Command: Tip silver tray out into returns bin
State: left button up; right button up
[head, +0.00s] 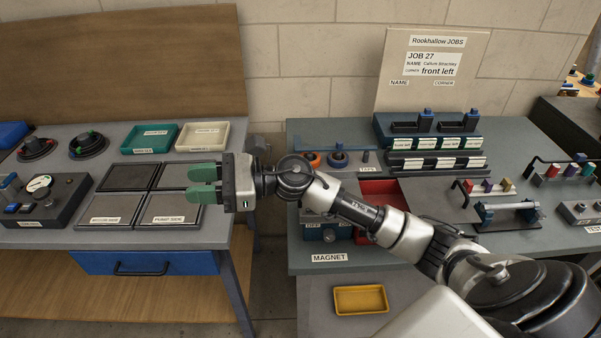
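My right gripper (203,184) reaches in from the right, over the right edge of the left bench. Its two green fingers point left with a narrow gap between them, and nothing shows in the gap. Below and behind them lie several flat grey square panels with dark rims, such as the front right one (172,208) and the front left one (107,210). I cannot tell any of them as the silver tray. A teal tray (149,139) and a cream tray (203,136) sit behind, their labels too small to read. No bin readable as the returns bin shows. My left gripper is out of view.
A dark control box (48,203) stands at the left. The right bench carries a red recess (379,187) partly behind my arm, a rack of labelled blocks (437,142) and a clamp (508,212). A yellow tray (360,299) lies lower down. A gap separates the benches.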

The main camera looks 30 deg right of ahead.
jog(key=d+n+g+h, duration=0.6)
jog(key=d+n+h, duration=0.9)
jog(key=d, duration=0.9)
jog(key=shift+m+h, duration=0.3)
jog(key=shift+h, duration=0.1)
jog(key=p+x, duration=0.1)
jog(key=x, duration=0.5)
jog(key=p+x, duration=0.1)
jog(key=x, duration=0.2)
jog(key=shift+w+f+p, duration=0.1)
jog(key=shift+w+p, duration=0.25)
jog(key=shift+a+f, duration=0.15)
jog(key=shift+f, duration=0.5)
grip_shut()
